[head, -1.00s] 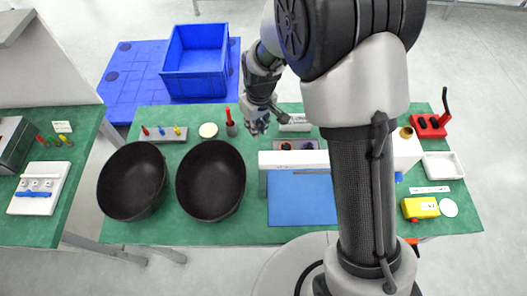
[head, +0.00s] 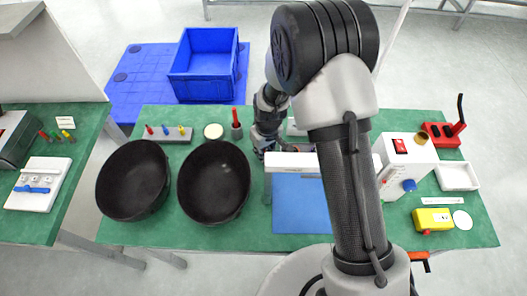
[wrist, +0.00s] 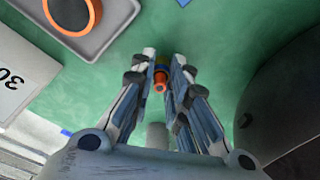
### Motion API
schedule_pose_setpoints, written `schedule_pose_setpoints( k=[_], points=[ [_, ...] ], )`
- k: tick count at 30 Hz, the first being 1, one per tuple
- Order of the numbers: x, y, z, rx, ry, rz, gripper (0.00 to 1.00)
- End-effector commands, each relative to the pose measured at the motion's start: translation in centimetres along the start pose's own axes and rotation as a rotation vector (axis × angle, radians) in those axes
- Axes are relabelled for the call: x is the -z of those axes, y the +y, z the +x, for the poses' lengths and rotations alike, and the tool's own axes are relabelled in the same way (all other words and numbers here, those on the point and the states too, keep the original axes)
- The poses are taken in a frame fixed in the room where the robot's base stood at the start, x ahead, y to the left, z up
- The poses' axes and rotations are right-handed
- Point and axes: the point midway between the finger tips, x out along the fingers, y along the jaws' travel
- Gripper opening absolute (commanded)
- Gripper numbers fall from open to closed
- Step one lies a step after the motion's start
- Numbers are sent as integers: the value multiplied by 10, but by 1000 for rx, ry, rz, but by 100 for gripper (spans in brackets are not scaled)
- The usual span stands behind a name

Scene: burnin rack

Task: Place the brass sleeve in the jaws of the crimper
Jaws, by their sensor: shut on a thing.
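My gripper (wrist: 161,72) is shut on a small orange-brass piece (wrist: 160,86) with a round end, which looks like the brass sleeve. The fingers hide most of it, and a bit of blue shows beside it. In the head view my gripper (head: 268,148) is low over the green table, right of the two black bowls, and the held piece cannot be made out there. A red block with a black lever (head: 441,134) at the far right of the table may be the crimper. Its jaws cannot be made out.
A grey tray (wrist: 106,42) holding a dark, orange-rimmed round part is close by. A white bar (head: 290,162) stands over the blue mat (head: 300,210). The black bowl (head: 213,183) and a red-handled tool in its holder (head: 237,130) are left of my gripper. A white box (head: 405,150) stands right.

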Motion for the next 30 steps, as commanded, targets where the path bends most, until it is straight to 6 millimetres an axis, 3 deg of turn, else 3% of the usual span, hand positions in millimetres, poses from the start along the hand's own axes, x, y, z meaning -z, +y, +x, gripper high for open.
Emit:
schedule_pose_setpoints(
  k=[6,7,15,25,30],
  points=[
    [-1,0,5,0,-1,0,3],
    [-1,0,4,0,-1,0,17],
    [-1,0,3,0,-1,0,35],
    [0,0,2,0,-1,0,35],
    [1,0,-17,-1,1,-1,35]
  ],
)
